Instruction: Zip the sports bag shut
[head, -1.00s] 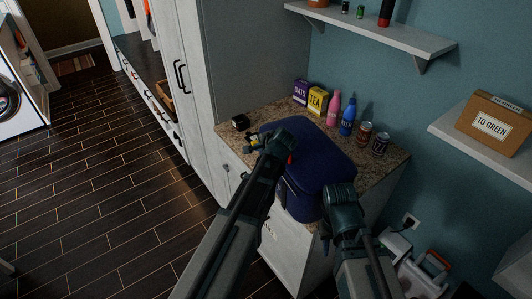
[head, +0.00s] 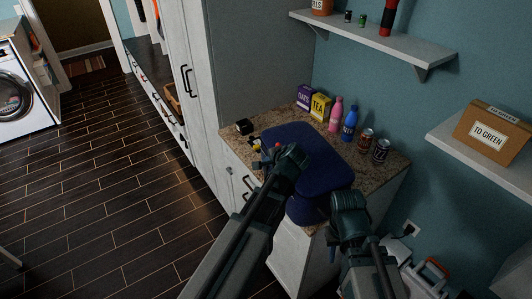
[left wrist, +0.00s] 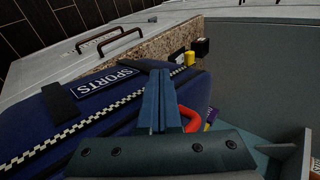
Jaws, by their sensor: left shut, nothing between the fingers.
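The dark blue sports bag (head: 322,165) lies on the granite counter, partly hidden by my arms. In the left wrist view its side (left wrist: 70,100) shows a SPORTS label and a black-and-white checked band. A red-orange loop (left wrist: 194,120) shows beside the left fingers, partly hidden behind my gripper; I cannot tell what it is fixed to. My left gripper (head: 268,152) is over the bag's left end, its fingers (left wrist: 160,95) shut and empty.
Tea and oats boxes, pink and blue bottles (head: 348,125) and two cans (head: 380,150) stand behind the bag. A small black item (head: 244,127) is left of it. A tall cabinet (head: 255,70) borders the counter's back left. Shelves (head: 385,45) hang above.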

